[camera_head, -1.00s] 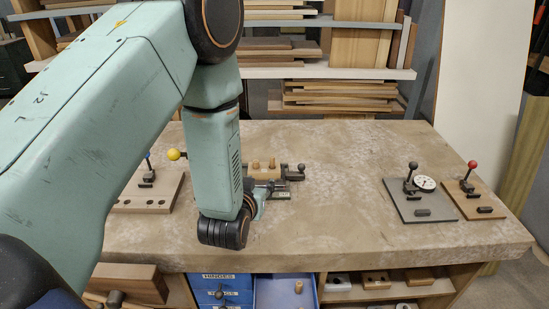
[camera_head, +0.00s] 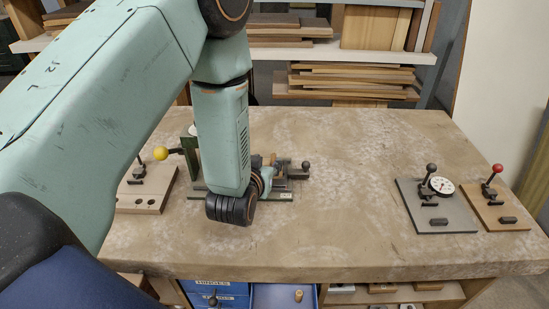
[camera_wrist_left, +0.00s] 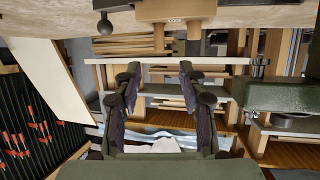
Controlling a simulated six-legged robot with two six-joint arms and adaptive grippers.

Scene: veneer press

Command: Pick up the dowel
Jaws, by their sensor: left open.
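Upright dowels stand in a light wooden block (camera_wrist_left: 176,12) on the bench. In the left wrist view, which is upside down, a tan dowel (camera_wrist_left: 158,38) and a darker one (camera_wrist_left: 194,34) point down from the block. My right gripper is not in view.
A dial gauge plate (camera_head: 436,215) and red-knobbed clamp (camera_head: 496,168) stand right. The bench (camera_head: 345,190) between is clear. A light peg (camera_head: 298,295) stands in the open blue drawer.

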